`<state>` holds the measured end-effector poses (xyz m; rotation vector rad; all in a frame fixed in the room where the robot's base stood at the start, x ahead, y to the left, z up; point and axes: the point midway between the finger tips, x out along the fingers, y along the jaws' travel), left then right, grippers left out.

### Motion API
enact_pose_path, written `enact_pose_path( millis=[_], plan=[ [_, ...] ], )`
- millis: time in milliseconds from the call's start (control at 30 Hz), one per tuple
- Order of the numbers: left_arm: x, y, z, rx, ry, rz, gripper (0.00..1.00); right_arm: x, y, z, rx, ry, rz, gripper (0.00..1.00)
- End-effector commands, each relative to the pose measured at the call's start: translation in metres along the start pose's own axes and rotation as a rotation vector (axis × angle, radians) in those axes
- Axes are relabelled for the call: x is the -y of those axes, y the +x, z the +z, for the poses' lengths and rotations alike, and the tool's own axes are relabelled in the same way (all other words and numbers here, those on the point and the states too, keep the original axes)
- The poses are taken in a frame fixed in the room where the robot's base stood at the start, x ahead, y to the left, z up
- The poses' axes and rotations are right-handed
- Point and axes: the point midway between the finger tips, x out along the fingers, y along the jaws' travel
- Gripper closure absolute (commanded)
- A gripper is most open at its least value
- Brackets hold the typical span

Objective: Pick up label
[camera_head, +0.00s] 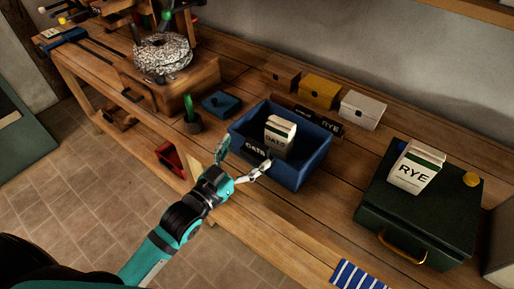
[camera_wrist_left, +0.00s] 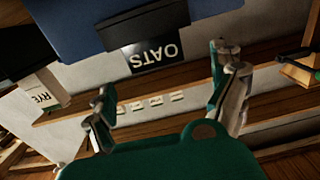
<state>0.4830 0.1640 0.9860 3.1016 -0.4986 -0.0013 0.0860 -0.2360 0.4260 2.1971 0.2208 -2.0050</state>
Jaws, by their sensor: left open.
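A black label with white letters reading OATS (camera_head: 257,152) is on the front of the blue bin (camera_head: 308,166). In the left wrist view the OATS label (camera_wrist_left: 157,52) appears upside down, below the bin's blue wall (camera_wrist_left: 85,25). My left gripper (camera_head: 244,157) is open and empty, with its fingers spread in front of the label. In the wrist view the left gripper (camera_wrist_left: 163,75) has one finger on each side below the label, apart from it. My right gripper is not in view.
An oats packet (camera_head: 280,136) stands in the bin. A rye packet (camera_head: 415,168) sits on a dark green box (camera_head: 418,222) at right. Small yellow (camera_head: 318,92) and white (camera_head: 362,110) boxes stand behind. A millstone (camera_head: 162,54) is at back left. The bench front is mostly clear.

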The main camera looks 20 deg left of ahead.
Motion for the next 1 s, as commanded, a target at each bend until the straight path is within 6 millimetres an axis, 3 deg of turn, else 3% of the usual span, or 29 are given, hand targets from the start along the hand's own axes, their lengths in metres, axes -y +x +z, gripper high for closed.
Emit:
enact_pose_path(
  millis=[300, 600, 1000],
  plan=[
    [-0.003, 0.043, 0.000, -0.002, 0.000, 0.000, 0.06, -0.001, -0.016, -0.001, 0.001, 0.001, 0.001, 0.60],
    [-0.003, 0.049, 0.002, -0.001, 0.000, 0.000, 0.06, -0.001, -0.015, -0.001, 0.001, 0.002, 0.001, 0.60],
    [-0.003, 0.049, 0.002, 0.000, 0.000, 0.000, 0.57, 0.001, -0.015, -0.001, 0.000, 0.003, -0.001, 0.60]
  ],
)
